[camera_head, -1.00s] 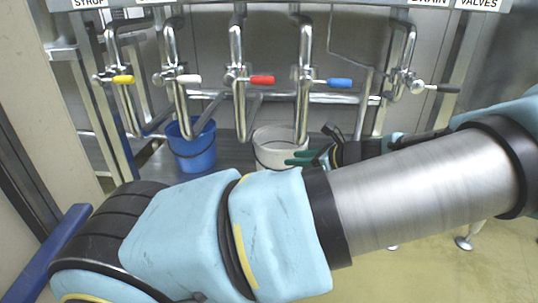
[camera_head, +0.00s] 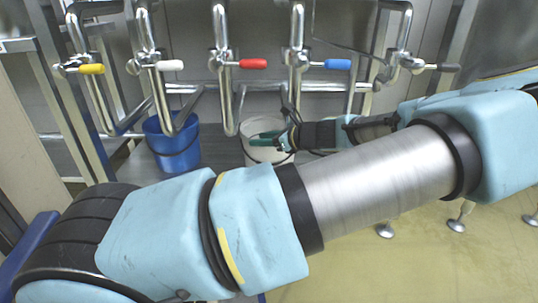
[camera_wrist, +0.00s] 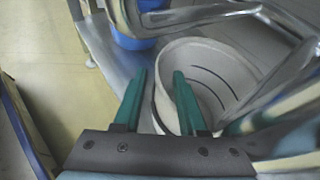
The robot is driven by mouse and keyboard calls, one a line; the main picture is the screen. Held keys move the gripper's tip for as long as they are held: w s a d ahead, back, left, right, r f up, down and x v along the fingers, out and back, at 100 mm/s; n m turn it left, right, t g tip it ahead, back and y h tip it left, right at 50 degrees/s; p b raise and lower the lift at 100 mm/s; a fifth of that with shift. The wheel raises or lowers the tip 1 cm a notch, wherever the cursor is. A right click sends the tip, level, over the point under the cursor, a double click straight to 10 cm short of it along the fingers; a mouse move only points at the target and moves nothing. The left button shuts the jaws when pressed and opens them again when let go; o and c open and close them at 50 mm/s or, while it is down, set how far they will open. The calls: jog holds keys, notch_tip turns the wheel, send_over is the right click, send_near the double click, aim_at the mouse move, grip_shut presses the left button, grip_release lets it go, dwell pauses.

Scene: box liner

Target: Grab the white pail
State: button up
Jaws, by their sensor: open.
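The white pail (camera_head: 262,156) stands upright on the metal shelf below the pipes, between the red and blue valve handles. My gripper (camera_head: 257,139) is at the pail, its green fingers overlapping the pail's upper part in the head view. In the wrist view the pail (camera_wrist: 160,100) is open-topped, with dark slits on its inner wall. There my gripper (camera_wrist: 160,75) is open, one finger left of the pail's near wall and the other over its opening. The wall shows between the fingers. I cannot tell whether either finger touches it.
A blue pail (camera_head: 172,145) stands on the shelf to the left. Bent metal pipes with yellow, white, red (camera_head: 253,63), blue and dark handles hang above the pails. In the wrist view a pipe (camera_wrist: 270,95) passes close to the right finger. Open floor lies in front.

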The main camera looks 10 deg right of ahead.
jog(key=b+x, duration=0.2)
jog(key=x, duration=0.2)
jog(key=shift+f, duration=0.15)
grip_shut()
dwell(1.2)
